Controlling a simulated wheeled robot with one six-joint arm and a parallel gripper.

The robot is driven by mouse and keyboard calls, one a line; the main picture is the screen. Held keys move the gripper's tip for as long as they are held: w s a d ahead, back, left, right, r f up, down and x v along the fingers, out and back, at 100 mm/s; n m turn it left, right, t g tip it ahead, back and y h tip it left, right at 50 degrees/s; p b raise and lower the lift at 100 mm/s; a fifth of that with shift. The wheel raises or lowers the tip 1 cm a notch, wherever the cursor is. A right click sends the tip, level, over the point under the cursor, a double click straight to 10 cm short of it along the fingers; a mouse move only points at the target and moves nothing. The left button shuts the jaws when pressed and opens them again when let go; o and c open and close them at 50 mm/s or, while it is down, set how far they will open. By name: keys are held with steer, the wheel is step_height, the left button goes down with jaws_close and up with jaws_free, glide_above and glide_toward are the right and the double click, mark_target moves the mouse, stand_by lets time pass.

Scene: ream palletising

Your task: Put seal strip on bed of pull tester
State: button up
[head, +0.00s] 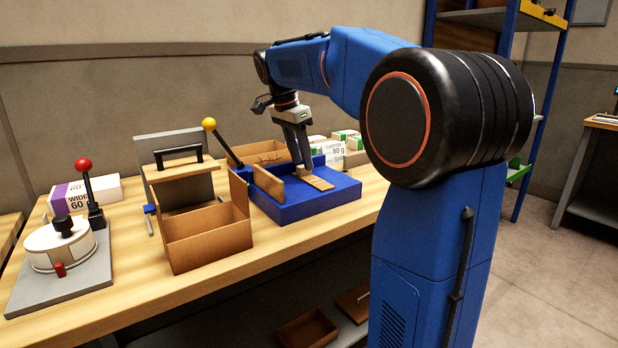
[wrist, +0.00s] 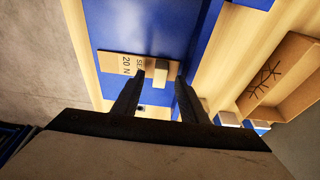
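A tan seal strip (wrist: 112,64), printed "SE" and "20 N", lies flat on a blue surface in the wrist view. A small grey-tan block (wrist: 160,74) stands on it. In the head view the strip (head: 318,183) lies in a low blue tray-like fixture (head: 305,210). My gripper (wrist: 160,76) points down at the strip, its fingers apart on either side of the block with a visible gap at the right finger. In the head view my gripper (head: 303,168) is just above the strip. I cannot tell for sure which fixture is the pull tester.
An open wooden box (head: 208,240) stands left of the blue fixture, near a yellow-knobbed lever (head: 209,124). A round dial-like device (head: 60,245) and a red-knobbed lever (head: 83,165) are at far left. White cartons (head: 345,150) stand behind on the right.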

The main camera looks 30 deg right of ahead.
steer(key=shift+x, duration=1.05)
jaws_close()
